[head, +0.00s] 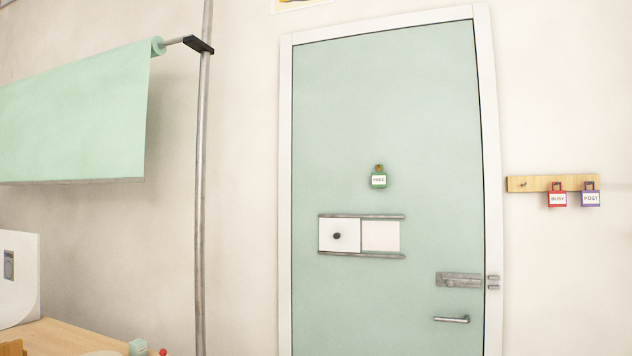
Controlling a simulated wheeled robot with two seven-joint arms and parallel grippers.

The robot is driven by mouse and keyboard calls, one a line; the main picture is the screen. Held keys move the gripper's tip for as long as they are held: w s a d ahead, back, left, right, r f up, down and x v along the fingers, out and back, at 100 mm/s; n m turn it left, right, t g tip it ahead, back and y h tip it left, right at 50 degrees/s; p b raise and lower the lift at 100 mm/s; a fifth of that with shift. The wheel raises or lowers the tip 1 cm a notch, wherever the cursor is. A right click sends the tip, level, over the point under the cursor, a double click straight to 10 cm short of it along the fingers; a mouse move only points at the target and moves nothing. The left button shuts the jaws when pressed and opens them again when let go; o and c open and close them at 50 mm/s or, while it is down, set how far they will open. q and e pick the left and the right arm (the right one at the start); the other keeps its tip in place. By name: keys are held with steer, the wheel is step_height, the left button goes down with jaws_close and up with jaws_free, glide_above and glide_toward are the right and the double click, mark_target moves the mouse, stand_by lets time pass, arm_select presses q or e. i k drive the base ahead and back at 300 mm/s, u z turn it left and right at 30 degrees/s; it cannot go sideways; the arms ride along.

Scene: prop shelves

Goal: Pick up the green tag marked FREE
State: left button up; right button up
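The green tag marked FREE (378,181) hangs on the pale green door in the head view, above the sliding panel. It has a white label, and its top is at a small orange-brown hook or peg (379,168). Neither of my grippers shows in the head view. Nothing touches the tag apart from what it hangs on.
The door (390,110) has a sliding white panel (339,235), a latch (459,280) and a handle (451,319). A wooden rail (530,183) at right holds a red BUSY tag (557,199) and a purple POST tag (590,199). A desk (70,338) stands lower left.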

mark_target(378, 179)
steer(key=u, duration=0.55)
steer(key=i, duration=2.25)
steer(key=z, duration=0.2)
